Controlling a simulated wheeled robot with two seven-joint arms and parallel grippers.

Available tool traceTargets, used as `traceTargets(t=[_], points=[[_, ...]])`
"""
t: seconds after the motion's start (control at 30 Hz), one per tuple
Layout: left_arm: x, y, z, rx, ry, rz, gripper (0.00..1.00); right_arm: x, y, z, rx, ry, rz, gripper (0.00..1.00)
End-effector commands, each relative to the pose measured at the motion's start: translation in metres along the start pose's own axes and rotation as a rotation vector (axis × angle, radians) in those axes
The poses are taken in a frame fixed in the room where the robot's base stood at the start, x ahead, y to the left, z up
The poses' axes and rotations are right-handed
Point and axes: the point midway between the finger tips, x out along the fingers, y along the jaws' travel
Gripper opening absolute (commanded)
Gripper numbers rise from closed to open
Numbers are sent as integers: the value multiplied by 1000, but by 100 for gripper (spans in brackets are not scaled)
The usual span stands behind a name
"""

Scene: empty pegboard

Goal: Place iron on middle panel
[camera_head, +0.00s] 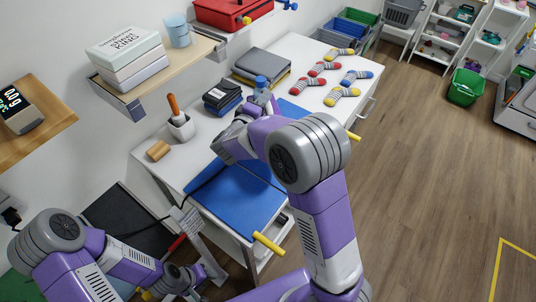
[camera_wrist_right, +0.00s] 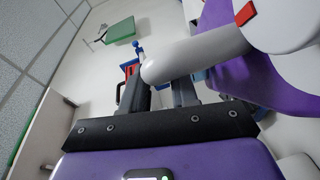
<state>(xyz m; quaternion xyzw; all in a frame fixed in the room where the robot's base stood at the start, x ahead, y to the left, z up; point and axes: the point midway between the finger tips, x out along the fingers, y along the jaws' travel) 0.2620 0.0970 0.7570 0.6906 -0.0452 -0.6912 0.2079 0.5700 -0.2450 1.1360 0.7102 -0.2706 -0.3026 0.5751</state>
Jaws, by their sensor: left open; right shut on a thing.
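My right gripper (camera_wrist_right: 160,88) is shut on a pale, rounded handle in the right wrist view. In the head view my right arm covers most of the iron, and the gripper is over the white table. A black cord crosses the blue mat there. My left gripper (camera_head: 192,278) is open and empty, low beside the table's near left end. I cannot tell which surface is the middle panel.
The blue mat (camera_head: 225,200) covers the near part of the white table (camera_head: 170,165). A white pot (camera_head: 181,127), a wooden block (camera_head: 158,151), folded dark cloths (camera_head: 222,98) and several striped socks (camera_head: 341,95) are on it. A shelf (camera_head: 200,48) overhangs.

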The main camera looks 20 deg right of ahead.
Motion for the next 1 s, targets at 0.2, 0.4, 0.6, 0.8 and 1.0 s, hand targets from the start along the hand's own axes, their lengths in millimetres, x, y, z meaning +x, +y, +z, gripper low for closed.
traceTargets(t=[0.2,0.4,0.6,0.8,1.0], points=[[4,-2,0,0,0,0,43,0,-14,4,8,-55,15,0],[14,-5,-1,0,0,0,43,4,-47,10,6,-56,16,0],[18,-7,-1,0,0,0,43,6,-62,12,9,-55,17,0],[23,-8,-1,0,0,0,43,8,-79,15,8,-56,15,0],[28,-10,-1,0,0,0,43,10,-99,18,9,-54,17,0]])
